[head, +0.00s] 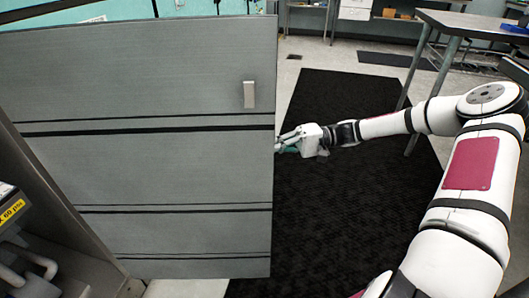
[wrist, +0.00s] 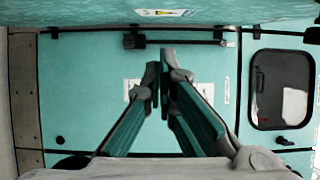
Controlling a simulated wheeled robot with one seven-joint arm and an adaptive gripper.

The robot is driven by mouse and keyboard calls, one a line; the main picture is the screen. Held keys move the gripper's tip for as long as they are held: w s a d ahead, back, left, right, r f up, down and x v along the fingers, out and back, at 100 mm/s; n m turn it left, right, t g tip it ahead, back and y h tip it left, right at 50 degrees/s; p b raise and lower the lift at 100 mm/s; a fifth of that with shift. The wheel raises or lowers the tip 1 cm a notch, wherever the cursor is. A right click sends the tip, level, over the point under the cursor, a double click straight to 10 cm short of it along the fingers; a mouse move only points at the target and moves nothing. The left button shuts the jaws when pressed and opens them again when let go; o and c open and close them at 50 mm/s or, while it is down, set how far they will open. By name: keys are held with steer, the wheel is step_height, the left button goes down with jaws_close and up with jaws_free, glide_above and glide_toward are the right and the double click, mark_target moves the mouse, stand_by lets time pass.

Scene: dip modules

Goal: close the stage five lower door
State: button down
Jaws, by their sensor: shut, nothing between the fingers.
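A large grey door (head: 140,165) with dark horizontal stripes stands open in the head view and fills its left half. It has a small pale handle (head: 249,94) near its upper right. I see no label naming it as stage five. My gripper (head: 279,145) is at the door's right edge, below the handle's height, and its fingertips are partly hidden by the door. In the wrist view my gripper (wrist: 162,75) has its fingers together with nothing between them. Whether it touches the door cannot be told.
A teal panel (wrist: 85,95) with a dark-framed window (wrist: 281,90) faces the wrist camera. A dark mat (head: 335,220) covers the floor right of the door. A table (head: 470,22) stands at the upper right. Grey machine framing (head: 50,200) lies at the left.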

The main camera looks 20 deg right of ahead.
mark_target(244, 163)
steer(key=shift+s+a+b, duration=0.5)
steer(key=shift+a, duration=0.95)
steer(key=shift+s+a+b, duration=0.5)
steer(key=shift+a+b, duration=0.05)
steer(key=shift+a, duration=0.95)
steer(key=shift+s+a+b, duration=0.5)
steer(key=shift+a, duration=0.95)
